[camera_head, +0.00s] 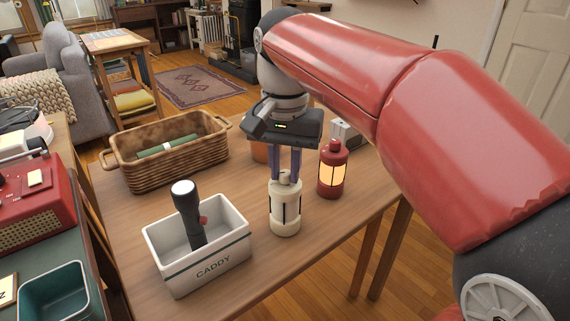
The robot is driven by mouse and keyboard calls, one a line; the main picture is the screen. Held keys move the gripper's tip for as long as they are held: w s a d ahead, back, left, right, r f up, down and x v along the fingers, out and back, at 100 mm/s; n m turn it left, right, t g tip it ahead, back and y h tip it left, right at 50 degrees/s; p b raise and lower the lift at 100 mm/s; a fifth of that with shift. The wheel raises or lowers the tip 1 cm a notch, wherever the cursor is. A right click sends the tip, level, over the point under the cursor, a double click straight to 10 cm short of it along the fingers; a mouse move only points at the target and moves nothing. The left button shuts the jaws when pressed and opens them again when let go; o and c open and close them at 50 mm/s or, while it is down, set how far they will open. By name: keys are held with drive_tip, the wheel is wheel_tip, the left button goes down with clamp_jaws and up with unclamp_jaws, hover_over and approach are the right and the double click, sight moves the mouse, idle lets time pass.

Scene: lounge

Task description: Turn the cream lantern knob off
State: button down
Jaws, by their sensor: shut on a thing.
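The cream lantern (285,219) stands upright on the wooden table, between the white caddy and a red lantern. Its side panels look dark, with no glow. My gripper (286,180) points down from above, with its two purple-grey fingers at the top of the cream lantern, shut on its knob. The knob itself is mostly hidden between the fingers.
A lit red lantern (332,170) stands close on the right. A white caddy (197,246) holding a black flashlight (187,213) is at the left front. A wicker basket (168,151) and a terracotta pot (260,151) stand behind. The table's right front (330,222) is clear.

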sight(285, 172)
drive_tip(key=c, duration=1.3)
unclamp_jaws()
drive_tip(key=shift+o, duration=0.2)
wheel_tip(285, 172, up, 8)
drive_tip(key=shift+f, duration=0.1)
drive_tip(key=s+d+f+n+t, duration=0.2)
drive_tip(key=s+d+f, duration=0.4)
drive_tip(key=f, duration=0.4)
drive_tip(key=s+d+f+n+t, duration=0.1)
drive_tip(key=s+d+f+t, duration=0.2)
drive_tip(key=s+d+f, duration=0.3)
wheel_tip(285, 172, down, 4)
drive_tip(key=shift+s+r+n+t, duration=0.15)
drive_tip(key=shift+s+n+t, duration=0.2)
drive_tip(key=shift+s, duration=0.35)
